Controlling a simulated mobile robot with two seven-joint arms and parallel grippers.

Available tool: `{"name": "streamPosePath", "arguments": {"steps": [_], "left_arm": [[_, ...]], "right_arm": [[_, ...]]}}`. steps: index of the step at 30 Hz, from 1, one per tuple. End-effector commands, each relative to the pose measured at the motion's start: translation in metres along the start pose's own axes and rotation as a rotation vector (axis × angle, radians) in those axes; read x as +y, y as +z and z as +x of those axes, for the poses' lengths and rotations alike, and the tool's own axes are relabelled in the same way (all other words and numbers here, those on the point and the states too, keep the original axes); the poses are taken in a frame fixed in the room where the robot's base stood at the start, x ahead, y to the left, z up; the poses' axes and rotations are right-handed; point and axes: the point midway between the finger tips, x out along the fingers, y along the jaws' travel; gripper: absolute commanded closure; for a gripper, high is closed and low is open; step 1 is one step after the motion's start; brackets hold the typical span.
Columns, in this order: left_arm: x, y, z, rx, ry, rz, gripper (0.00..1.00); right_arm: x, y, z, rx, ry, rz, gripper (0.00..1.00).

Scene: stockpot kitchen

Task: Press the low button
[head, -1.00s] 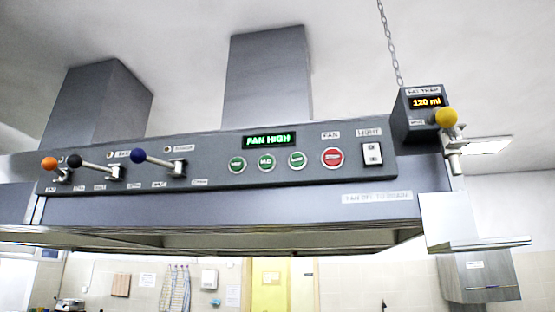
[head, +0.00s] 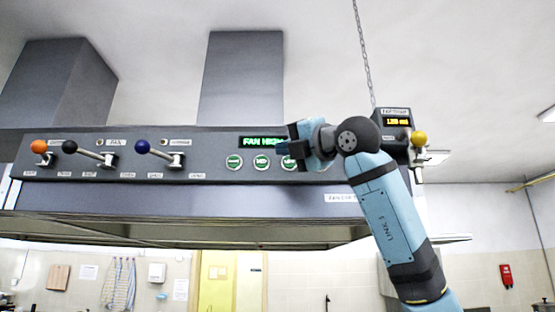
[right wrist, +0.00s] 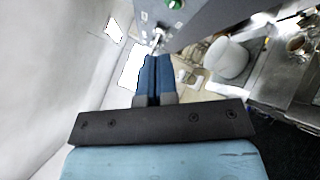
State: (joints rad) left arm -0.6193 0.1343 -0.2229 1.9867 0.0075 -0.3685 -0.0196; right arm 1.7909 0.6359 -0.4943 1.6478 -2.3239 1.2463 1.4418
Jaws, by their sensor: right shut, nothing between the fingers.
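Three round green buttons sit in a row on the grey hood panel (head: 215,145): a left one (head: 233,162), a middle one (head: 261,162) and a right one (head: 287,162). Their small labels are hard to read, so I cannot be sure which says low. My right gripper (head: 306,145) is in front of the panel and partly covers the right green button; the red button seen earlier is hidden. In the right wrist view, its blue fingers (right wrist: 154,65) are shut and empty, with a green button (right wrist: 175,4) at the top edge. My left gripper is not in view.
A green display (head: 260,142) reads FAN HIGH, partly covered. Levers with orange (head: 39,146), black (head: 69,146) and blue (head: 142,146) knobs stick out at left. A box with an amber display (head: 397,122) and yellow knob (head: 419,138) is at right.

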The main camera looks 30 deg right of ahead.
Motion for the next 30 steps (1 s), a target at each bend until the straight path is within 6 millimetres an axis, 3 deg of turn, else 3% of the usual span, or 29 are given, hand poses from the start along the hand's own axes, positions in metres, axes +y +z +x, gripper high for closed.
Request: {"name": "streamPosePath", "arguments": {"steps": [5,17,30], "left_arm": [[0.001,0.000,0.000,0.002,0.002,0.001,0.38],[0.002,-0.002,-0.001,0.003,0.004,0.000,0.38],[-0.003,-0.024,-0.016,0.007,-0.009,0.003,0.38]], "right_arm": [[0.010,0.015,-0.011,-0.049,-0.008,0.003,1.00],[0.010,0.016,-0.010,-0.050,-0.008,0.003,1.00],[-0.015,0.046,0.025,-0.050,-0.010,0.005,1.00]]}}
